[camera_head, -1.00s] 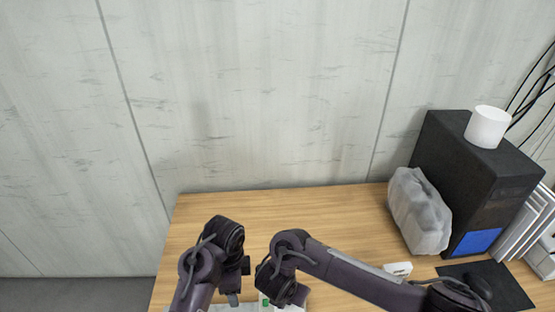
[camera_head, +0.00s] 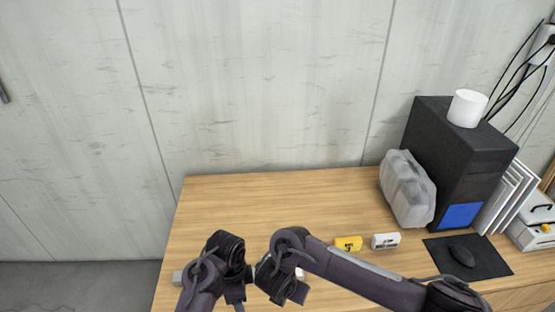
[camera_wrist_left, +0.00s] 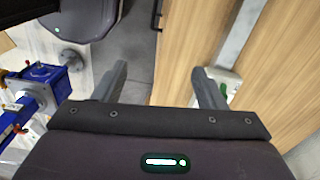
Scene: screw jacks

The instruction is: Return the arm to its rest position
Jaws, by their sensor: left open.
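In the left wrist view my left gripper (camera_wrist_left: 161,85) has its two grey fingers wide apart with nothing between them. A blue device with a shaft and red ends, which looks like a screw jack (camera_wrist_left: 42,88), is at the left, outside the fingers. In the head view my left arm (camera_head: 212,270) rises from the bottom edge, bent over the table front. My right arm (camera_head: 350,272) reaches in from the lower right, its end beside the left arm's end. The right jaws cannot be made out.
The wooden table (camera_head: 260,200) is clear at the back left. A yellow block (camera_head: 347,244) and a white block (camera_head: 385,241) lie right of centre. A wrapped bundle (camera_head: 407,190), a black computer case (camera_head: 455,160) and a mouse (camera_head: 462,256) are at the right.

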